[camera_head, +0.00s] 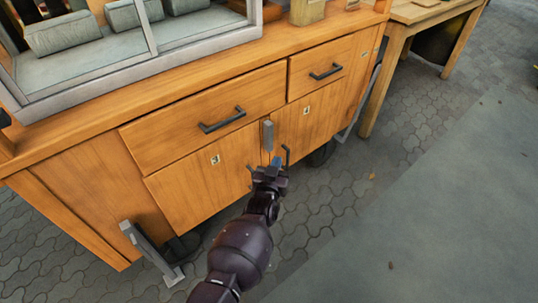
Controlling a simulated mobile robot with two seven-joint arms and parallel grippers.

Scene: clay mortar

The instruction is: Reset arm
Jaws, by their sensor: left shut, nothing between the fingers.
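My left gripper (276,164) is shut and empty. It is in front of the wooden cabinet (90,190), by the dark handles of the two lower doors, with the left arm reaching up from the bottom of the picture. I cannot tell whether it touches a handle. The left door (195,185) and the right door (318,115) look closed. My right gripper is not in view.
Two drawers with dark handles, a wide drawer (200,130) and a narrow drawer (325,68), look closed. A glass case (150,42) stands on the cabinet top. A wooden table (397,45) stands at upper right. The paved floor (420,190) at right is open.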

